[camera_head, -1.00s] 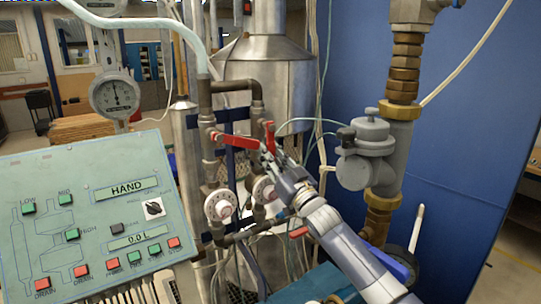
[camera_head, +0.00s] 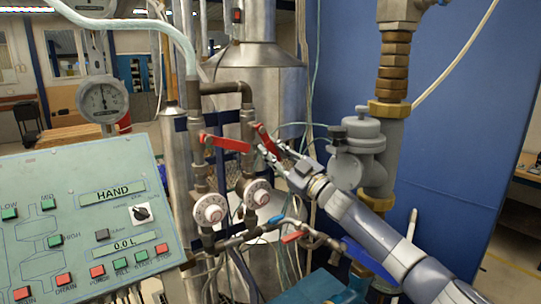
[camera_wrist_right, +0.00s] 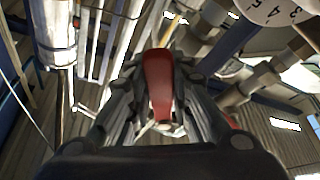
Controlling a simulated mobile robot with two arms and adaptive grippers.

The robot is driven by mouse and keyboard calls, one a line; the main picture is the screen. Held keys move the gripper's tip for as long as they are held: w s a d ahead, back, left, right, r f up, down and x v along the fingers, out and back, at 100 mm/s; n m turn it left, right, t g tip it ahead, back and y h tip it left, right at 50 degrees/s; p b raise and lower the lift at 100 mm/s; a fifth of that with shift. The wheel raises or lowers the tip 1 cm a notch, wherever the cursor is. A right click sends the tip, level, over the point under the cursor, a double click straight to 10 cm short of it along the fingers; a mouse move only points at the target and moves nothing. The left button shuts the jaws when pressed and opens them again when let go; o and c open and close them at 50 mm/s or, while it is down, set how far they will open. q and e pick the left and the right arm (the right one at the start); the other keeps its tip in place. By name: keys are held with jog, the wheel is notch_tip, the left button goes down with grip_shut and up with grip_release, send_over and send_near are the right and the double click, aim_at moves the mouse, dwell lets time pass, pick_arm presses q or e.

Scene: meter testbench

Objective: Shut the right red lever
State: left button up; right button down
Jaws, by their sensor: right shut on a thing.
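The right red lever (camera_head: 265,138) is on the right one of two vertical pipes. It slants down to the right from its valve. My right gripper (camera_head: 270,152) is shut on the lever's free end. In the right wrist view the red lever (camera_wrist_right: 158,80) lies between my two fingers (camera_wrist_right: 160,118). The left red lever (camera_head: 227,143) sits on the left pipe and points right, nearly level. My left gripper is not in view.
Two round white dials (camera_head: 210,209) sit on the pipes below the levers. A green control panel (camera_head: 85,222) stands at the left. A grey meter on a thick pipe (camera_head: 392,140) stands right of my gripper. Blue-handled and red-handled valves (camera_head: 292,237) are below.

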jog(key=c, duration=1.7)
grip_release()
